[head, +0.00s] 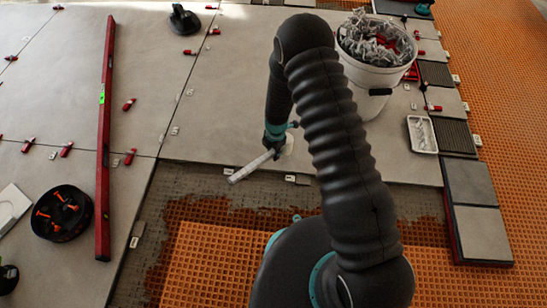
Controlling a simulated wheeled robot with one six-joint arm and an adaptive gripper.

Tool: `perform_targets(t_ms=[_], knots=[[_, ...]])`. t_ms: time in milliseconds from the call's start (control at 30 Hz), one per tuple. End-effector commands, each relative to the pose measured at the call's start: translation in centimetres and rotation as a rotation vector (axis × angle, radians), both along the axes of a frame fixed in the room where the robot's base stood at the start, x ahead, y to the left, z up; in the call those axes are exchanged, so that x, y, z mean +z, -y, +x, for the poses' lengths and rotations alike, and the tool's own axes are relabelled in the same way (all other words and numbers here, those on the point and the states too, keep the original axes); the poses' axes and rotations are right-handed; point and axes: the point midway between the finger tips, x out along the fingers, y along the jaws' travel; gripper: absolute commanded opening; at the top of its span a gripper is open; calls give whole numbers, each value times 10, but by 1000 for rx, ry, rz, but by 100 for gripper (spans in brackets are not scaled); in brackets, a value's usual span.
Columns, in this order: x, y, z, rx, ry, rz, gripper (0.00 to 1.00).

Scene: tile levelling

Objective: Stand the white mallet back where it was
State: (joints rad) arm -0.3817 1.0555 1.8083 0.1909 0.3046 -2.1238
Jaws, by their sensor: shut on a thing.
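My gripper (275,147) is near the middle of the view, low over the near edge of the large grey tiles. It is shut on the white mallet. I cannot tell whether the mallet touches the tile.
A white bucket (368,77) full of grey clips stands behind my arm. A red level (105,140) lies on the left tiles, beside a black bowl (62,213) of orange pieces. A suction cup (185,20) sits farther back. Small red wedges and clips line the joints. Open tile lies left of my gripper.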

Motion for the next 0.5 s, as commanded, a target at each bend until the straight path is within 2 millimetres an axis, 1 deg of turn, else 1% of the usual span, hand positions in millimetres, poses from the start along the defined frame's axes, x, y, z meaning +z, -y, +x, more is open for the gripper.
perform_targets(t_ms=[133,300,367,500], knots=[[-13,0,0,-1,-2,-1,0],[-36,0,0,0,-1,-1,0],[-39,0,0,0,0,0,0],[-39,0,0,0,1,1,0]])
